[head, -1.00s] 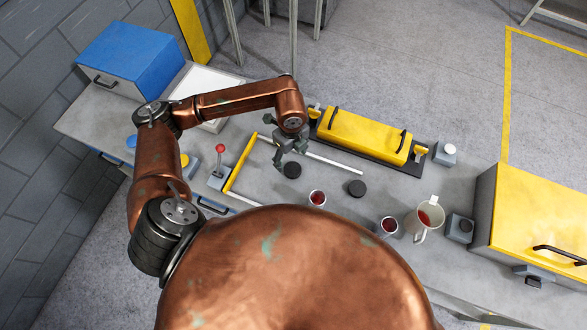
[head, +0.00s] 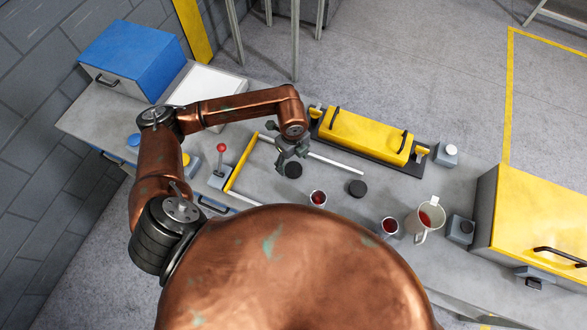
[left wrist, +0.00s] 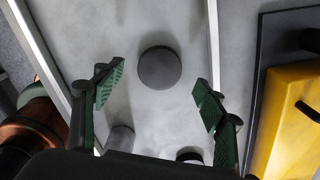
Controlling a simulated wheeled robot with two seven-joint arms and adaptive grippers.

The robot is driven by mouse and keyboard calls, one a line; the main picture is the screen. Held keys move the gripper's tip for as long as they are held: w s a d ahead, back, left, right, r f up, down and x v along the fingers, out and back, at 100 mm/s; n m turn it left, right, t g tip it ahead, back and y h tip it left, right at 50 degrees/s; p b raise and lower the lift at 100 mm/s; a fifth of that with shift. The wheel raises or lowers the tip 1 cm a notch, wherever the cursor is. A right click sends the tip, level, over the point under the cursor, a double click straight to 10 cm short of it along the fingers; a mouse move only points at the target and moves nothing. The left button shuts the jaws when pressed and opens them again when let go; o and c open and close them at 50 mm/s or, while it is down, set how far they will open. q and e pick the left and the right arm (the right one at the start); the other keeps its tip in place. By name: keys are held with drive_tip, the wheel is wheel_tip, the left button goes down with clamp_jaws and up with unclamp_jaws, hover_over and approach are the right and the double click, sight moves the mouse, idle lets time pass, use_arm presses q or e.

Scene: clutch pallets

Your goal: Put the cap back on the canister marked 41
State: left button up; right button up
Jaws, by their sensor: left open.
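Two dark round caps lie on the grey table: the left cap (head: 293,170) and the right cap (head: 357,188). Two small open canisters with red inside stand nearer, a left canister (head: 318,198) and a right canister (head: 390,226). No number is readable on either. My left gripper (head: 291,151) is open and empty, just above the left cap. In the left wrist view, the left cap (left wrist: 159,68) lies between and beyond the spread green fingertips (left wrist: 160,93), apart from both. A grey canister (left wrist: 120,138) shows lower down there. My right gripper is out of view.
A yellow-lidded case (head: 362,136) lies behind the caps. A red-knobbed lever (head: 220,160) and a yellow bar (head: 238,177) are to the left. A pale rail (head: 335,163) runs beside the left cap.

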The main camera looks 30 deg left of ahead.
sight(293, 168)
use_arm(q)
wheel_tip(293, 168, down, 4)
drive_tip(key=shift+c, duration=0.5)
drive_tip(key=c, duration=0.9)
drive_tip(key=shift+c, duration=0.2)
wheel_tip(293, 168, up, 10)
